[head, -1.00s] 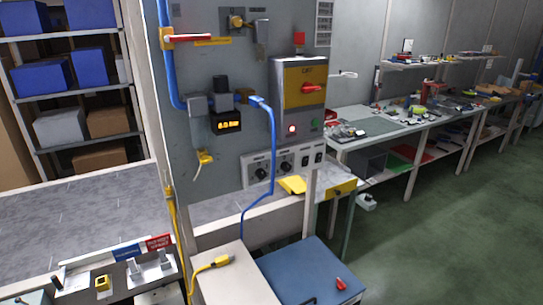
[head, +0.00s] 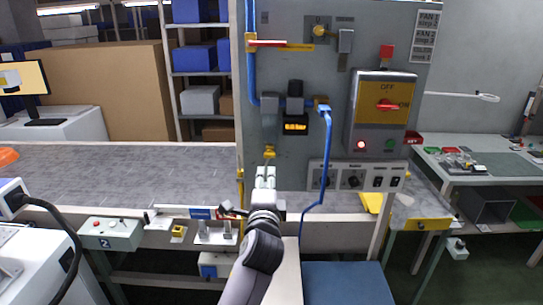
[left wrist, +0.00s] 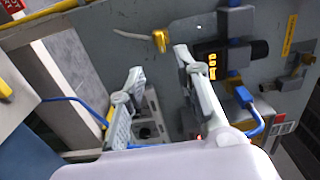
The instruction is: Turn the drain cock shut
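The drain cock (head: 269,152) is a small yellow fitting low on the grey panel, below the regulator with the lit display (head: 295,127). In the left wrist view the drain cock (left wrist: 160,41) shows with a pale tube (left wrist: 131,35) running from it. My left gripper (head: 265,170) is just below the drain cock in the head view. In the left wrist view its fingers (left wrist: 159,62) are wide apart with nothing between them, and the cock appears just beyond the tips. I cannot tell whether they touch it. My right gripper is out of view.
A blue hose (head: 328,165) hangs right of the drain cock. A red-handled yellow valve (head: 280,44) is higher on the panel, and a red rotary switch (head: 387,104) is on the box at right. A blue-topped cabinet (head: 345,284) stands below.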

